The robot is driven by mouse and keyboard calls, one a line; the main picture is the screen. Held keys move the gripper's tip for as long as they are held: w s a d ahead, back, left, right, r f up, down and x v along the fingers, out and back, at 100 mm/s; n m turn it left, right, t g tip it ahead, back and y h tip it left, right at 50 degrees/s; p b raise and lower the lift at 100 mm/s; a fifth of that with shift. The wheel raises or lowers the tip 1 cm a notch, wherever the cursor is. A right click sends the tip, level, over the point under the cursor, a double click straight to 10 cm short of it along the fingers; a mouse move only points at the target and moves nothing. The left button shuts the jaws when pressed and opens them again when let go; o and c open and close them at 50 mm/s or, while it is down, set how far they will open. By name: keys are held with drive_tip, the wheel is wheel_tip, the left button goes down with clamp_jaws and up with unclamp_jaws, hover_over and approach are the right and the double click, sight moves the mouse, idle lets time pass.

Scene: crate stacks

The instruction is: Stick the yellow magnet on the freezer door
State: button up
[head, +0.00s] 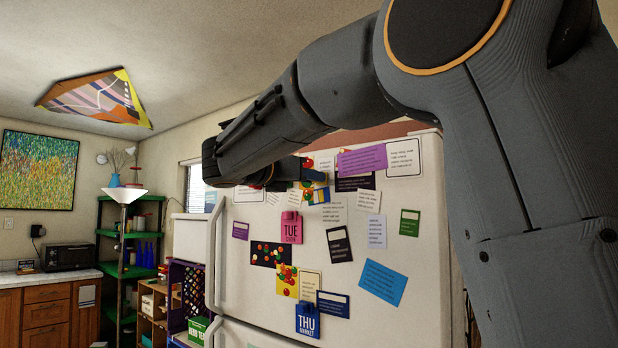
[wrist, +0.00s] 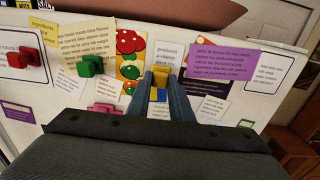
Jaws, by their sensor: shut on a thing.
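The white fridge-freezer's upper door (head: 237,270) is covered with cards and notes. My gripper (head: 318,178) reaches in front of its upper part, partly hidden behind my own arm. In the wrist view my gripper (wrist: 161,80) has its two fingers close together on the yellow magnet (wrist: 160,74), near the door's top edge. A small white note and a food picture lie on the door just beyond the fingertips. I cannot tell whether the magnet touches the door. Blue and yellow patches show between the fingers below the magnet.
Red (wrist: 29,61), green (wrist: 90,66) and pink (wrist: 103,108) magnets sit on the door to the left. A purple note (wrist: 222,60) is right of my fingers. A long door handle (head: 213,255) runs down the left edge. A dark crate (head: 187,290) stands left of the fridge.

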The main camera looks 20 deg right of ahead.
drive_tip(key=shift+w+d+p, duration=0.15)
drive_tip(key=shift+d+p, duration=0.15)
idle(1.2)
drive_tip(key=o, duration=0.9)
drive_tip(key=shift+a, duration=0.1)
drive_tip(key=p+v, duration=0.1)
drive_tip(key=v, duration=0.6)
